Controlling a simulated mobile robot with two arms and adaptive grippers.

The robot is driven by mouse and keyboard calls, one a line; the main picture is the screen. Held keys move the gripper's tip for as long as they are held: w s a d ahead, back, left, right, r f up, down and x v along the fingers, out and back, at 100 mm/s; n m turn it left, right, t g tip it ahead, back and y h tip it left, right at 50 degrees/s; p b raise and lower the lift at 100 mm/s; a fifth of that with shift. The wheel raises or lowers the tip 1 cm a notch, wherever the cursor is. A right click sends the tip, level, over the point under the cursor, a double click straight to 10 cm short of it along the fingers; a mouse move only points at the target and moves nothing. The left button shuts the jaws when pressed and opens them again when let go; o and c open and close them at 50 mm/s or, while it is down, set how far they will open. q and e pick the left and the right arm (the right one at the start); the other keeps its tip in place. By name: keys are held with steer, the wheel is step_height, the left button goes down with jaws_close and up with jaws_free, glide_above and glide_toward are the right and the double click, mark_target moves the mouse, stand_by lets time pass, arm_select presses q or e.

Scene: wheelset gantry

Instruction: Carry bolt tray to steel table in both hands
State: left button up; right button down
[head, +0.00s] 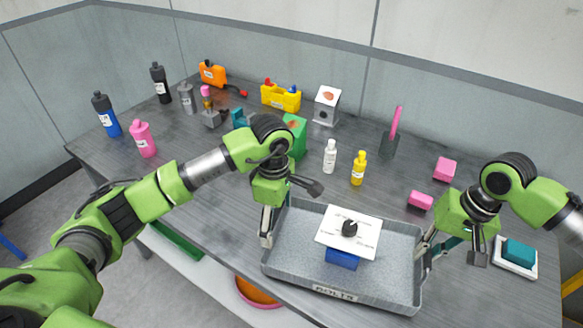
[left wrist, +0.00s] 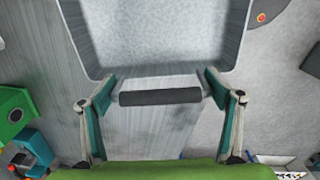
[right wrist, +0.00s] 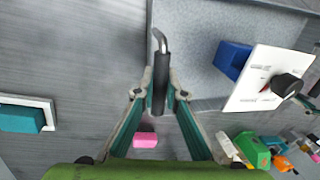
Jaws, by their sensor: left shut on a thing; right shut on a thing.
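The grey bolt tray (head: 295,262), labelled on its front wall, is at the table's front edge in the head view. In it are a blue block (head: 342,259) and a white card (head: 362,225) with a black knob. My left gripper (head: 267,230) is shut on the tray's left handle; the dark handle bar (left wrist: 160,97) lies between its fingers in the left wrist view. My right gripper (head: 425,246) is shut on the right handle (right wrist: 161,80), seen between its fingers in the right wrist view. I cannot tell whether the tray touches the table.
The grey table (head: 200,185) holds bottles, a yellow case (head: 281,96), a pink block (head: 420,201) and a white dish with a teal block (head: 518,251) right of the tray. An orange bowl (head: 256,292) is below the front edge. Bare tabletop lies left of the tray.

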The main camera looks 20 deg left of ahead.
arm_select(q)
steer(key=shift+a+f+b, duration=0.15)
steer(key=shift+f+b, duration=0.3)
steer(key=shift+f, duration=0.2)
arm_select(e)
steer(key=shift+w+d+f, duration=0.1)
steer(key=shift+d+f, duration=0.05)
steer(key=shift+f, duration=0.45)
arm_select(q)
steer(key=o, duration=1.6)
arm_select(e)
steer(key=c, duration=2.1)
jaws_free()
arm_select(q)
steer(key=shift+r, duration=0.1)
step_height(320, 180, up, 12)
steer(key=shift+f, duration=0.1)
arm_select(e)
steer(key=shift+r, duration=0.1)
steer(key=r, duration=0.4)
steer(key=d+r, duration=0.1)
steer(key=r, duration=0.2)
steer(key=d+r, duration=0.1)
steer(key=r, duration=0.3)
steer(key=shift+r, duration=0.35)
arm_select(q)
steer(key=shift+s, duration=0.1)
